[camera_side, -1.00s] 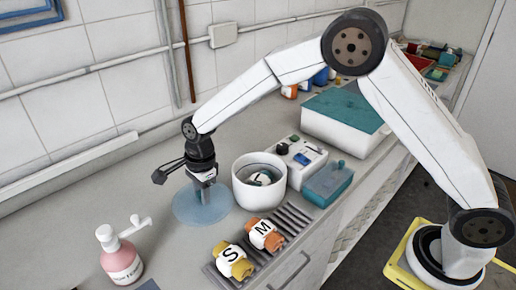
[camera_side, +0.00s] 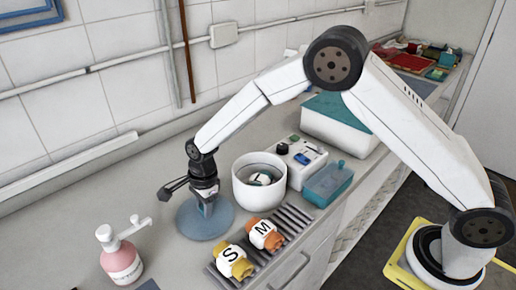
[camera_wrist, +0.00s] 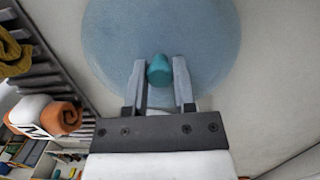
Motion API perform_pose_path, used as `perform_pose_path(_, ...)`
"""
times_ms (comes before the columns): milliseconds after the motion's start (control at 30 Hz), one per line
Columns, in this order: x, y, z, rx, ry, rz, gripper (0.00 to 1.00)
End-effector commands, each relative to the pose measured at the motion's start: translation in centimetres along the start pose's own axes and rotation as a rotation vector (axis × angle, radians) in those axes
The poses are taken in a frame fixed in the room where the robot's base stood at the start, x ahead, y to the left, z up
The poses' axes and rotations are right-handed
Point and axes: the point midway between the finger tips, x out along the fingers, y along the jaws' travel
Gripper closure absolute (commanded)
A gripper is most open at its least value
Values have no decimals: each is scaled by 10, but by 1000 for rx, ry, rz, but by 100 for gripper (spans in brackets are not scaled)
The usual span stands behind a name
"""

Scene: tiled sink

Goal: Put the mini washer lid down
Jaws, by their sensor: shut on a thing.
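The mini washer lid (camera_side: 190,222) is a round, translucent blue disc with a teal knob (camera_wrist: 159,70). It lies level at the counter, left of the white washer tub (camera_side: 244,190); I cannot tell whether its underside touches the counter. My gripper (camera_side: 206,207) points down above the lid's middle, with its fingers shut on the knob. In the wrist view, the fingers (camera_wrist: 160,85) stand on both sides of the knob, and the disc fills the upper middle. The tub is open at the top, with something white and dark inside.
A grey rack (camera_side: 290,215) with rolled cloths marked M (camera_side: 263,233) and S (camera_side: 231,258) stands in front of the tub. A pink pump bottle (camera_side: 121,262) is at the front left. A control box (camera_side: 300,160) and blue container (camera_side: 328,182) are right of the tub. The counter left of the lid is clear.

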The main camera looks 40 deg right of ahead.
Motion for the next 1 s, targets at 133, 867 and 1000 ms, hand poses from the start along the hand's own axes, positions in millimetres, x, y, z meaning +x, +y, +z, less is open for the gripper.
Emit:
perform_pose_path(133, 2, 0, 0, 0, 0, 0, 100)
perform_pose_path(867, -5, 0, 0, 0, 0, 0, 32)
perform_pose_path(1000, -19, -1, 0, -1, -1, -2, 32)
